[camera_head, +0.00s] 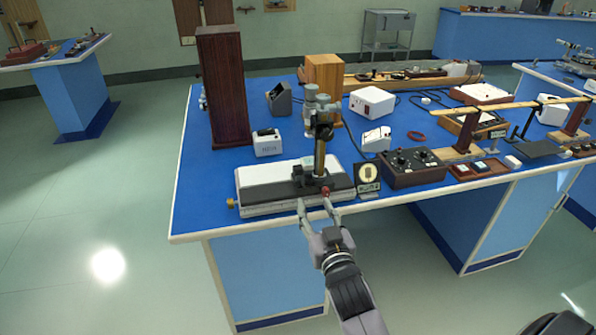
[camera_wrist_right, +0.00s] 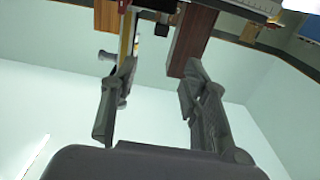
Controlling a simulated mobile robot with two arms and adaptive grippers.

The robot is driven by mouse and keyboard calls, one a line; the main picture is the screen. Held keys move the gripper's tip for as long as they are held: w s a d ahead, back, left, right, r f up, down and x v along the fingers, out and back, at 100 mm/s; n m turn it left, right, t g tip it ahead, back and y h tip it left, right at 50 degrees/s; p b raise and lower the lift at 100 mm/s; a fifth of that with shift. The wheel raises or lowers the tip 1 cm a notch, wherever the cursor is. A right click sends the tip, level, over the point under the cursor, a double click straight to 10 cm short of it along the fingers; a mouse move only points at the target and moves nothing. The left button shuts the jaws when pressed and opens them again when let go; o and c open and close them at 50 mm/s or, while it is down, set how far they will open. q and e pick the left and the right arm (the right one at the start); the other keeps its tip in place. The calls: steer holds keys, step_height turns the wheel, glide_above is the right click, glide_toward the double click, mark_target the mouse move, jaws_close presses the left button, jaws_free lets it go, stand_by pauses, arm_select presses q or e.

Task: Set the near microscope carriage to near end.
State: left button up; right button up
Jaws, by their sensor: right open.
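The near microscope stands at the front left of the blue bench. Its long white and dark base (camera_head: 268,196) runs left to right, with a brass knob (camera_head: 230,203) at the left end. The dark carriage (camera_head: 305,178) sits right of the base's middle and bears an upright brass column (camera_head: 320,158) with the grey microscope (camera_head: 318,112) on top. A red knob (camera_head: 325,191) shows at the carriage's front. My right gripper (camera_head: 316,203) is open at the base's front side, fingers near the red knob; contact cannot be told. The right wrist view shows its spread fingers (camera_wrist_right: 161,66). My left gripper is out of view.
A tall dark wooden box (camera_head: 222,85) stands behind the base. A small white meter (camera_head: 267,143) is behind it, and a card with a pale disc (camera_head: 368,177) and a dark knobbed box (camera_head: 413,167) stand to the right. Floor left of the bench is clear.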

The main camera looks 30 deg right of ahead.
mark_target(299, 170)
steer(key=p+x, duration=0.1)
steer(key=x, duration=1.6)
steer(key=shift+w+a, duration=0.1)
steer(key=shift+w, duration=0.05)
steer(key=shift+c, duration=0.4)
jaws_close()
